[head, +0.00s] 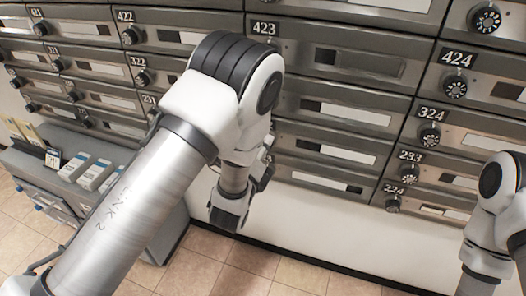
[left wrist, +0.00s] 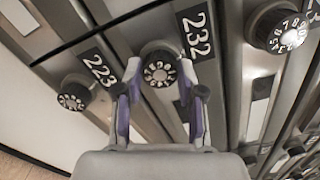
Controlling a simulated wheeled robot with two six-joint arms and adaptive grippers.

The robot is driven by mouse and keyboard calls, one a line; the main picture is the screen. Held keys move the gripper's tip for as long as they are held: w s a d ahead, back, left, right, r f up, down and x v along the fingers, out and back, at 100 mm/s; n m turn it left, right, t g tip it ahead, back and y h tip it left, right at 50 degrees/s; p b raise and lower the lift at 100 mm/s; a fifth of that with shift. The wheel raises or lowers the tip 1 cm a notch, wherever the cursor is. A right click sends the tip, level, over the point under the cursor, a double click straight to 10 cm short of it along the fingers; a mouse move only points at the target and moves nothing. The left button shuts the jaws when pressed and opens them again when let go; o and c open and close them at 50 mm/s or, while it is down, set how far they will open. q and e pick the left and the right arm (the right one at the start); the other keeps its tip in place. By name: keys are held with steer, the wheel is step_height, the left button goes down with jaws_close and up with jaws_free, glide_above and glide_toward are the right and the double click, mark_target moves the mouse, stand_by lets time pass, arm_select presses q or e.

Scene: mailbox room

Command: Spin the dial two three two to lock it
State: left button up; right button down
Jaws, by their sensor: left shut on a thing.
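The dial of box 232 (left wrist: 160,72) is a round black knob with white numbers on its face. It sits beside the label 232 (left wrist: 197,34) in the left wrist view. My left gripper (left wrist: 159,66) is shut on this dial, with one purple-lined finger on each side. In the head view the left gripper (head: 266,158) is at the mailbox wall, partly covered by my own arm, which hides the dial there. The dial's digits are too small to read surely. My right arm shows at the right edge of the head view; its gripper is out of view.
Neighbouring dials stick out close by: the dial by label 223 (left wrist: 72,94) and a larger dial (left wrist: 281,26) at upper right. More boxes with dials, such as the 324 dial (head: 430,136), fill the wall. A grey counter (head: 48,166) with small boxes stands at left. Tiled floor lies below.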

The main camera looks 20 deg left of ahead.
arm_select(q)
steer(key=shift+m+b, duration=2.85)
steer(key=shift+m, duration=3.55)
steer(key=o, duration=1.1)
steer(key=shift+o, duration=0.2)
